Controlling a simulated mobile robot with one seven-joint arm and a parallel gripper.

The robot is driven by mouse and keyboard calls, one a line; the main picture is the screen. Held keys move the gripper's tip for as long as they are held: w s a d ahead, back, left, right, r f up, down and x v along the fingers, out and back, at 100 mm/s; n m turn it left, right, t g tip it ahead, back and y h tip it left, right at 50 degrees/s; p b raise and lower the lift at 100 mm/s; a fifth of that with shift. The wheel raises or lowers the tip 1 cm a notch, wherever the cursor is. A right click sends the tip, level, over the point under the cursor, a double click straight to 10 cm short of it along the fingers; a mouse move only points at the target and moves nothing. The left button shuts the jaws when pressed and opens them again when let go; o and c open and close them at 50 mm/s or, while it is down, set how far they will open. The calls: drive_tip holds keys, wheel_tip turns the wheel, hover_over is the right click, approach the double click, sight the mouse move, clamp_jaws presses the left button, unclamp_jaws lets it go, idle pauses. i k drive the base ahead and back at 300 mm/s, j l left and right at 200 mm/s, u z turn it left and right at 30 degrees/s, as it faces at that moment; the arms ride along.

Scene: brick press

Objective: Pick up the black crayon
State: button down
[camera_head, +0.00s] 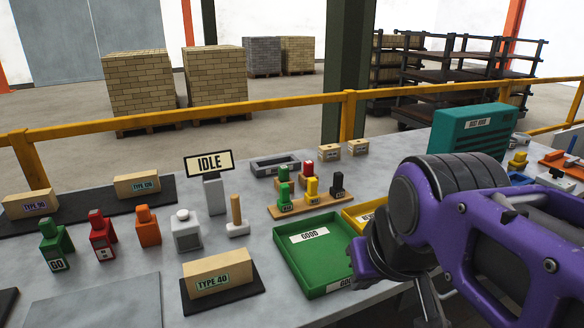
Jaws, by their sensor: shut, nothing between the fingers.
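The black crayon (337,188) appears to be the small dark, blocky piece standing upright at the right end of a wooden rack (288,209). It bears a pale label too small to read. Yellow, green and red pieces of similar shape stand beside and behind it. My gripper (392,262) is at the lower right, nearer to me than the rack and well apart from the black crayon. It is shut and holds nothing. Its fingertips are partly hidden by my purple arm.
A green tray (335,281) marked GOOD lies in front of the rack. A yellow tray (352,217) is partly hidden behind my arm. An IDLE sign (209,163), a wooden peg (236,214) and a TYPE 40 brick (218,275) stand to the left. A teal box (470,131) is behind my arm.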

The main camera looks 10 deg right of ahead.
sight(337, 191)
drive_tip(key=z, duration=0.3)
drive_tip(key=i+l+u, duration=0.1)
drive_tip(key=l+u, duration=0.2)
drive_tip(key=l, duration=0.35)
drive_tip(key=l+u, duration=0.25)
drive_tip(key=l, duration=0.4)
drive_tip(key=i+l+u, duration=0.3)
drive_tip(key=l, duration=0.15)
drive_tip(key=k+j, duration=0.15)
drive_tip(key=j, duration=0.2)
drive_tip(key=k+j+u, duration=0.1)
drive_tip(key=j, duration=0.2)
drive_tip(key=k+j, duration=0.2)
drive_tip(key=j, duration=0.15)
drive_tip(key=i+l, duration=0.15)
drive_tip(key=l, duration=0.2)
drive_tip(key=i+l, duration=0.15)
drive_tip(key=l, duration=0.2)
drive_tip(key=i+l+z, duration=0.1)
drive_tip(key=l, duration=0.25)
